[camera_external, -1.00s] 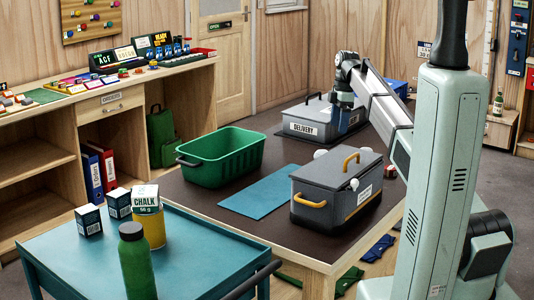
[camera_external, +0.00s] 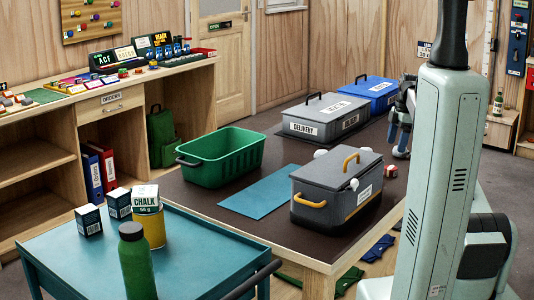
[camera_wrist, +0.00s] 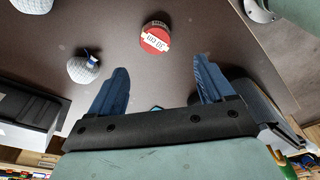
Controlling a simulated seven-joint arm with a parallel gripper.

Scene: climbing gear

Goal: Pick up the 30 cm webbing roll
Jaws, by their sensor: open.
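The webbing roll (camera_wrist: 155,38) is a small red disc with a white label on the dark tabletop; its print seems to read 30 cm but is small. In the external view the roll (camera_external: 391,171) lies right of the nearer grey box, below my gripper. My gripper (camera_external: 399,150) hangs above the table's right side. In the wrist view my gripper (camera_wrist: 161,66) has its two blue fingers wide apart with nothing held. The roll is beyond the fingertips, roughly in line with the gap between them, and not touched.
A whitish wrapped ball (camera_wrist: 84,67) lies left of the roll. The nearer grey box (camera_external: 330,190) with yellow handles stands close by. The grey delivery box (camera_external: 318,120), a blue box (camera_external: 384,96) and a green crate (camera_external: 222,158) share the table. A blue mat (camera_external: 262,192) is empty.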

